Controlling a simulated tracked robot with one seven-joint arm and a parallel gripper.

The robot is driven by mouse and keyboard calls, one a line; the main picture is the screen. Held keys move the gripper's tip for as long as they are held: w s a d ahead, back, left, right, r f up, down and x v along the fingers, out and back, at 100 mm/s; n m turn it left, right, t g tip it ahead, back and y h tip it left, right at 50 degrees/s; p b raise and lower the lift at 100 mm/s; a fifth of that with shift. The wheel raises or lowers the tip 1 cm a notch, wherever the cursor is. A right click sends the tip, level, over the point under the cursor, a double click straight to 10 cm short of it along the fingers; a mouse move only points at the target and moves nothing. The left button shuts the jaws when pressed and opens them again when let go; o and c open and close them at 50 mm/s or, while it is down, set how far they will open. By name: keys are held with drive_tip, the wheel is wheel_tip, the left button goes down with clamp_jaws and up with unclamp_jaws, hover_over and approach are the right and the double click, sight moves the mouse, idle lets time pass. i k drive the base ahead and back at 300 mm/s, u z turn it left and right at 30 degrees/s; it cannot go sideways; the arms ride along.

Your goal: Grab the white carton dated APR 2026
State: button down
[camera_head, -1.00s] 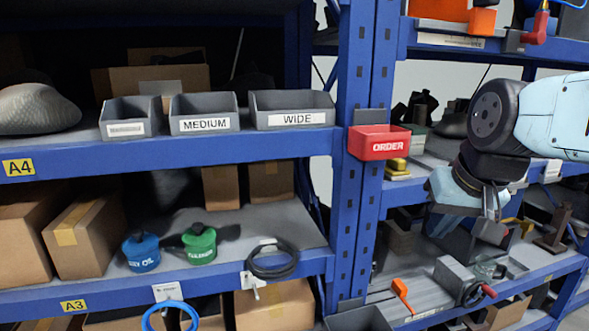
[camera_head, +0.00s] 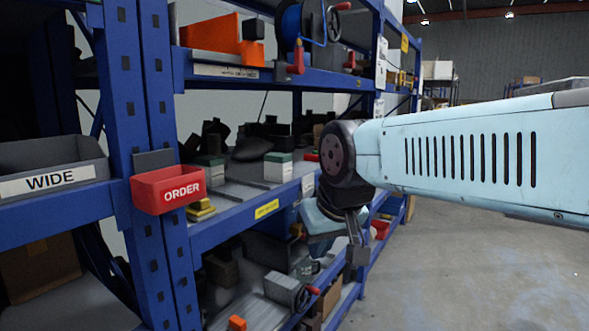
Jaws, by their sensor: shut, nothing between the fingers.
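A white carton with a dark green top (camera_head: 278,171) stands upright on the middle shelf of the blue rack. A similar green and white carton (camera_head: 212,170) stands to its left, partly hidden by dark items. Both are too small for any date to be read. My gripper (camera_head: 358,257) hangs below my arm at the right, in front of the rack's edge. It is shut and empty, to the right of the cartons, nearer the camera and apart from them.
A grey WIDE bin (camera_head: 50,168) stands at left. A red-handled grey vise-like tool (camera_head: 288,291) sits on the lower shelf. Open concrete floor (camera_head: 460,270) lies at right.

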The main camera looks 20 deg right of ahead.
sight(277, 167)
drive_tip(key=z, duration=1.35)
drive_tip(key=i, duration=1.5)
drive_tip(key=u, duration=0.95)
